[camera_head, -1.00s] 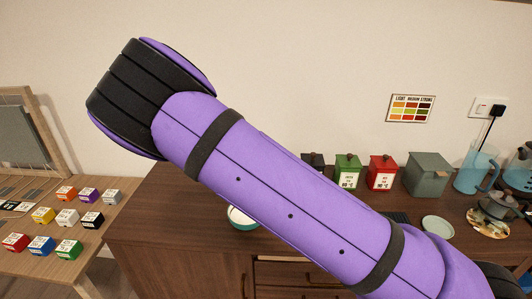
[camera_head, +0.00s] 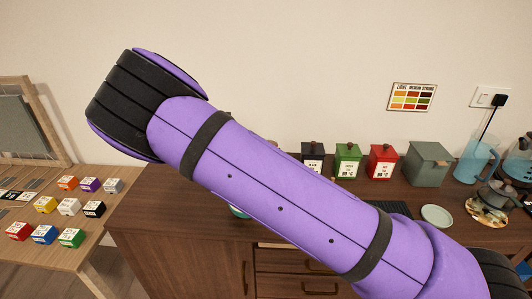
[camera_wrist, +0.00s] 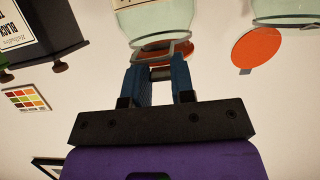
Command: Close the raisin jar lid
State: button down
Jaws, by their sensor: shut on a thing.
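In the wrist view, which is turned upside down, a clear pale-green glass jar (camera_wrist: 150,18) is at the top centre, just beyond my gripper. Its orange lid (camera_wrist: 150,56) shows between and beyond the blue fingers. My gripper (camera_wrist: 160,72) is shut on that lid by its edge, close to the jar's mouth. The exact contact is partly hidden by the fingers. The jar's label is too cut off to read, so I cannot confirm it says raisins. In the head view my purple arm hides the gripper and the jar.
A second glass jar (camera_wrist: 285,10) with an open orange lid (camera_wrist: 257,48) stands to the right in the wrist view. A black tin (camera_wrist: 45,35) is at left. In the head view, green (camera_head: 347,160) and red tins (camera_head: 382,163), a grey box (camera_head: 427,164) and a small plate (camera_head: 436,216) stand on the cabinet.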

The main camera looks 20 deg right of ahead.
jog(key=c, duration=1)
grip_release()
jog(key=shift+o, duration=0.2)
jog(key=v, duration=1)
jog(key=shift+s, duration=0.35)
jog(key=shift+a+r, duration=0.15)
